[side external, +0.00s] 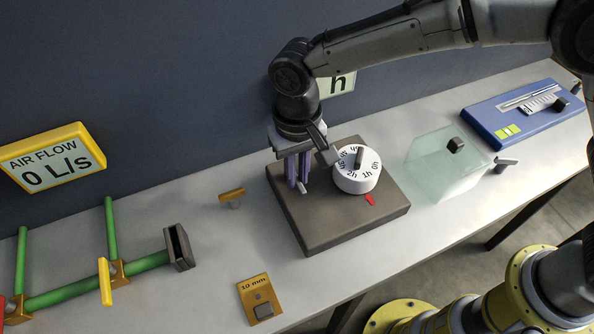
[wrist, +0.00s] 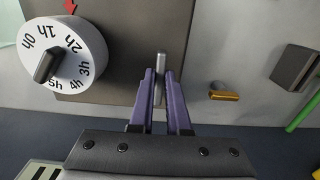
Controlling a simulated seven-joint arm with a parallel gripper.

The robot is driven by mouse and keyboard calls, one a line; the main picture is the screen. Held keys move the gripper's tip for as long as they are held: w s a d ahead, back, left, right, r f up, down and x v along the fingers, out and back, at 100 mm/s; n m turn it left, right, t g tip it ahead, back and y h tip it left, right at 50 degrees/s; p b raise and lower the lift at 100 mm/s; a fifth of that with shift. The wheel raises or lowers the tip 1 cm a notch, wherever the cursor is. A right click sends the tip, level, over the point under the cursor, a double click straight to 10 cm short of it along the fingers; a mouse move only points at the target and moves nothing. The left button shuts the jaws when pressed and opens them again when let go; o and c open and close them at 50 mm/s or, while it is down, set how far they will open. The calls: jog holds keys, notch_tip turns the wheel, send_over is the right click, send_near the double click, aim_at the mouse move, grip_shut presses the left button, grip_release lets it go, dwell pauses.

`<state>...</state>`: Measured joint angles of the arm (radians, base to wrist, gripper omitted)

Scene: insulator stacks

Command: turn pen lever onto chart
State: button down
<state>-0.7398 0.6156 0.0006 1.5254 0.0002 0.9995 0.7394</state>
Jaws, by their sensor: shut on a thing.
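A small grey lever (wrist: 161,62) stands out from the dark brown base block (wrist: 120,75), to the left of the white hour dial in the side view. My gripper (wrist: 161,88), with purple fingers, is shut on this lever. In the side view the gripper (side external: 298,182) points down over the left part of the block (side external: 320,225), and only the lever's tip (side external: 303,188) shows below the fingers. The white round dial (side external: 348,181), marked in hours, has a dark knob on top and may be the chart. The dial also shows in the wrist view (wrist: 85,45). I see no separate pen.
A red arrow (side external: 369,199) lies on the block by the dial. A clear box (side external: 430,180) and a blue instrument (side external: 520,110) stand to the right. A yellow handle (side external: 232,195), green pipes (side external: 95,285) and a yellow plate (side external: 258,298) are to the left. The wall is close behind.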

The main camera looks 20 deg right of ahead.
jog(key=shift+n, duration=0.3)
jog(key=n, duration=0.1)
jog(key=d+n, duration=0.1)
jog(key=n, duration=0.1)
jog(key=shift+w, duration=0.1)
jog(key=shift+w+d+n, duration=0.15)
jog(key=shift+d+n, duration=0.15)
jog(key=shift+n, duration=0.8)
jog(key=shift+w+d+n, duration=0.15)
jog(key=shift+d+n, duration=0.1)
jog(key=shift+n, duration=0.85)
jog(key=c, duration=0.9)
grip_release()
jog(key=shift+r, duration=0.15)
notch_tip(320, 180, up, 14)
jog(key=shift+f, duration=0.2)
jog(key=shift+d, duration=0.1)
